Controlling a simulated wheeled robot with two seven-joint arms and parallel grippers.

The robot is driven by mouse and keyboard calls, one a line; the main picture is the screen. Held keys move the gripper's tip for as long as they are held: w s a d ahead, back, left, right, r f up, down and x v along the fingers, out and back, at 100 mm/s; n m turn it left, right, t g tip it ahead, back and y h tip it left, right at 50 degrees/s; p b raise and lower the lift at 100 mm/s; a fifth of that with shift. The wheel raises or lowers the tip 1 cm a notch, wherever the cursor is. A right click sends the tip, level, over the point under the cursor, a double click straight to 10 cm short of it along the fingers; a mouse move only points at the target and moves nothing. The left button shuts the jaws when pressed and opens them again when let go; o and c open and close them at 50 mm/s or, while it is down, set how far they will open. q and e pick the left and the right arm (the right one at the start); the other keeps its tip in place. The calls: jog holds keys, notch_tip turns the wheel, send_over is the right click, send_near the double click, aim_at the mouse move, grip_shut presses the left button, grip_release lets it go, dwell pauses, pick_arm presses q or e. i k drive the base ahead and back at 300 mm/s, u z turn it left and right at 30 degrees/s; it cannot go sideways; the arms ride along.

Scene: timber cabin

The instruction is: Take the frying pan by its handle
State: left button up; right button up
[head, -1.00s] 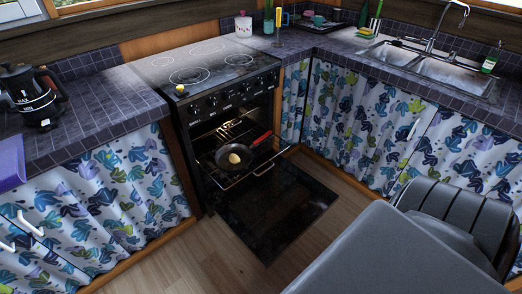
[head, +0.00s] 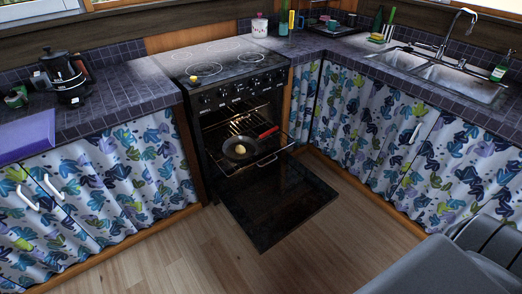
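The frying pan (head: 229,147) is dark and round. It sits level on the pulled-out wire rack of the open oven, near the middle of the head view. Its red handle (head: 267,132) points right and slightly back. A small pale yellow thing (head: 241,149), perhaps an egg, lies in the pan. Neither of my grippers shows in the head view, and nothing touches the pan or its handle.
The oven door (head: 275,205) hangs open and low in front of the stove (head: 230,60). Tiled counters with patterned curtains flank it. A kettle (head: 68,80) stands on the left counter, a sink (head: 450,75) at right. The wooden floor (head: 230,255) is clear.

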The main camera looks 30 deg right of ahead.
aim_at(250, 145)
jog(key=z, duration=2.25)
jog(key=i, duration=3.05)
jog(key=u, duration=2.05)
